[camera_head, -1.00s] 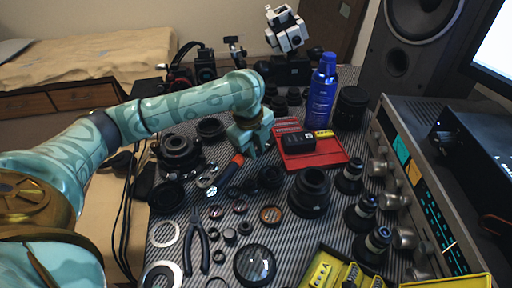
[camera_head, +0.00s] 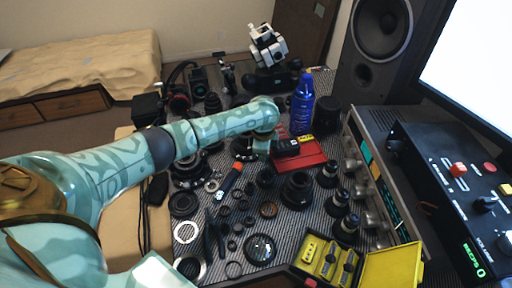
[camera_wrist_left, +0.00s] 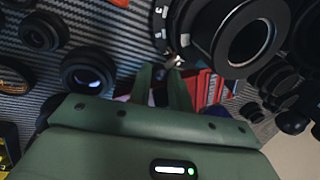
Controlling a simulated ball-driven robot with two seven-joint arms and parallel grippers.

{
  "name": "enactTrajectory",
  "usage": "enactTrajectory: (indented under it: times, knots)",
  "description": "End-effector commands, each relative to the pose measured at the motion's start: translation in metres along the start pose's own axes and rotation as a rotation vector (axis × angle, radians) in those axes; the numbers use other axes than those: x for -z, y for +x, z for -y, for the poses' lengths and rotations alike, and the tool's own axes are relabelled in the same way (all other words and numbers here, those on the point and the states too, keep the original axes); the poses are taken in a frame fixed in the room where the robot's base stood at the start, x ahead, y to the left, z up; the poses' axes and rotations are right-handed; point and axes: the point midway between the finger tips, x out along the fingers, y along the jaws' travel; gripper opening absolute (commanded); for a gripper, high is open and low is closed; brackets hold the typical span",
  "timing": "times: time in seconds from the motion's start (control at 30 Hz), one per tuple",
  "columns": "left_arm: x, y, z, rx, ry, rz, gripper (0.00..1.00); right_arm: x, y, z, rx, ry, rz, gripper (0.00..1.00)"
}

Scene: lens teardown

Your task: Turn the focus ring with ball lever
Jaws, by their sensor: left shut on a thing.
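My left gripper (camera_head: 252,151) reaches down beside the red tray (camera_head: 308,157) in the head view. In the left wrist view its two fingers (camera_wrist_left: 163,74) are close together at the rim of a large black lens (camera_wrist_left: 205,42). White marks show on the lens's ring (camera_wrist_left: 160,28). A small pale lever end (camera_wrist_left: 176,62) sticks out from the ring at the fingertips, and the fingers are shut on it. The exact contact is small and partly hidden. My right gripper is not in view.
Lenses and rings crowd the striped mat. An orange-handled screwdriver (camera_head: 230,178) lies left of the tray. A blue spray can (camera_head: 302,106) stands behind it. An open yellow case (camera_head: 388,268) is at the front. A control box (camera_head: 448,190) stands at right.

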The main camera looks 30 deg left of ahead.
Motion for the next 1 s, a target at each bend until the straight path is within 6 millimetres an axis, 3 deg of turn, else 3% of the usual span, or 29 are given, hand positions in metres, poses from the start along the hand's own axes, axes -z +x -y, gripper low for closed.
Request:
enactTrajectory:
  times: [0.33,0.9,0.93,1.0]
  knots:
    - [0.0044,0.0027,0.0099,-0.002,-0.158,0.034,0.0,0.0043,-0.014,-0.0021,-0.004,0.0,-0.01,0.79]
    - [0.0045,0.0048,0.0118,-0.003,-0.189,0.042,0.0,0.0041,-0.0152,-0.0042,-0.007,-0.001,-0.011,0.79]
    - [0.0044,0.0048,0.0118,-0.003,-0.189,0.042,0.25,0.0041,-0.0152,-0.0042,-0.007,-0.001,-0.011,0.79]
    - [0.0048,0.0047,0.0118,-0.003,-0.189,0.042,0.28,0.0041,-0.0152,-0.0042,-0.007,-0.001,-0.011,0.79]
